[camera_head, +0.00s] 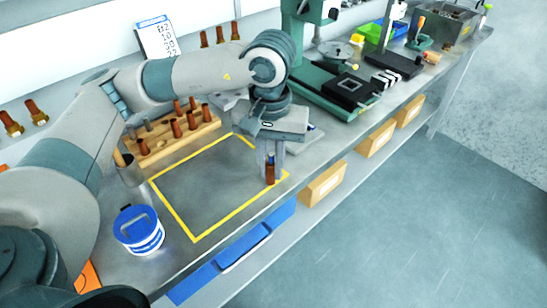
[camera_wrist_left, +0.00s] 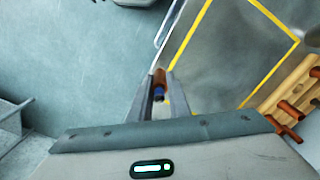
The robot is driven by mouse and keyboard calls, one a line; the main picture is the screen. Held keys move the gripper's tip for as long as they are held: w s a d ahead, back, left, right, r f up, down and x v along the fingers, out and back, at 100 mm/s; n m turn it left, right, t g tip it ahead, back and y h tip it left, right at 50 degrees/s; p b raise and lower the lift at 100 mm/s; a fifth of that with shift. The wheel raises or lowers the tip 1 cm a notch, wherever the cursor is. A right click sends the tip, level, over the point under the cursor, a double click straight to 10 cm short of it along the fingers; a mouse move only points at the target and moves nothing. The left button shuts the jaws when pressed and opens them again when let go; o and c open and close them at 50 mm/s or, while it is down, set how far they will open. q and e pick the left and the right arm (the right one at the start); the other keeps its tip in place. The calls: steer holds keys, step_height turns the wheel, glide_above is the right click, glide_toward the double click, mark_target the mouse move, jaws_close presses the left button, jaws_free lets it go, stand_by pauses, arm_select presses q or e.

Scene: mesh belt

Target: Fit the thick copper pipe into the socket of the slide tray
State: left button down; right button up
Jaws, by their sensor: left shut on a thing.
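My left gripper (camera_head: 270,170) points down above the front edge of the bench, by the near right corner of a yellow outline. It is shut on a copper pipe (camera_head: 270,176), which hangs roughly upright between the fingers with a blue part above the brown. The pipe (camera_wrist_left: 160,77) also shows between the fingertips in the left wrist view. I cannot tell whether its lower end touches anything. I cannot make out the slide tray or its socket for certain; a light grey unit behind the gripper is mostly hidden by it. My right gripper is not in view.
A wooden rack (camera_head: 160,155) with several copper pipes stands behind the yellow outline (camera_head: 172,208). The outlined area is empty. A blue and white tub (camera_head: 140,230) and a metal cup (camera_head: 129,172) stand at left. Green machines (camera_head: 335,95) are farther along. Blue bins (camera_head: 245,247) and cardboard boxes (camera_head: 322,184) sit below.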

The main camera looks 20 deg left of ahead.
arm_select(q)
steer(key=shift+s+f+m, duration=0.1)
steer(key=shift+s+m, duration=0.1)
steer(key=shift+m, duration=0.45)
steer(key=shift+s+f+m, duration=0.1)
steer(key=shift+s+m, duration=0.05)
steer(key=shift+m, duration=0.5)
steer(key=shift+r, duration=0.1)
